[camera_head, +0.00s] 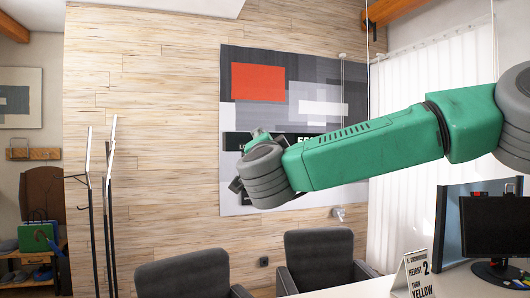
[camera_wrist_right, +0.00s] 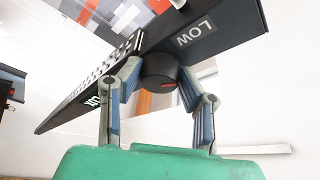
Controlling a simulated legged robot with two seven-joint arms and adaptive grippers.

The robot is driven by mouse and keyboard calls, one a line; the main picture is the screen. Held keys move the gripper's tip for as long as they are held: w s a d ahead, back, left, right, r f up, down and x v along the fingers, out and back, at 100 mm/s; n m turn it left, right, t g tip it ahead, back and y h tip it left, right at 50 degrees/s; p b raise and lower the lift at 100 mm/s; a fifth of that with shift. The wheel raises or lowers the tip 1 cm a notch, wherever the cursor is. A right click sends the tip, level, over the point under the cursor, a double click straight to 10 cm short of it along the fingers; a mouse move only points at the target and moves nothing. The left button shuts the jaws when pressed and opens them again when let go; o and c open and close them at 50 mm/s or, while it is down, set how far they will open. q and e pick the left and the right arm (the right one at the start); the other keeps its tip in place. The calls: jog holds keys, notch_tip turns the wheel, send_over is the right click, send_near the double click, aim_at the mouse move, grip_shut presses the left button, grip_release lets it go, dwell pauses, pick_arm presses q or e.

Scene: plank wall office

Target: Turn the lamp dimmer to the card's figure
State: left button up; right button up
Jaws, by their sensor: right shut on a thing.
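A dark round knob (camera_wrist_right: 157,66) with a small red mark sits on the underside of a long black panel (camera_wrist_right: 222,32) in the right wrist view. The panel carries a LOW label and a row of white marks. My right gripper (camera_wrist_right: 160,84) has its two fingers closed on either side of the knob. In the head view the right gripper (camera_head: 252,141) is at the black panel (camera_head: 234,142), mostly covering it. No left gripper shows.
A grey, white and red picture (camera_head: 258,82) hangs behind my arm on the plank wall. Two dark chairs (camera_head: 320,258) stand below. The desk (camera_head: 360,288) holds a monitor (camera_head: 495,228). A coat stand (camera_head: 108,200) is at left.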

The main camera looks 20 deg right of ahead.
jog(key=m+g, duration=0.1)
jog(key=m, duration=0.2)
jog(key=m+g+b, duration=0.1)
jog(key=m, duration=0.3)
jog(key=m+g, duration=0.2)
jog(key=m, duration=0.1)
jog(key=shift+a+y+b, duration=0.1)
jog(key=shift+y+b, duration=0.2)
jog(key=shift+b, duration=0.05)
jog(key=shift+m+g+y, duration=0.3)
jog(key=shift+m, duration=0.7)
jog(key=shift+f, duration=0.1)
jog(key=o, duration=1.1)
jog(key=shift+o, duration=0.2)
jog(key=shift+r, duration=0.2)
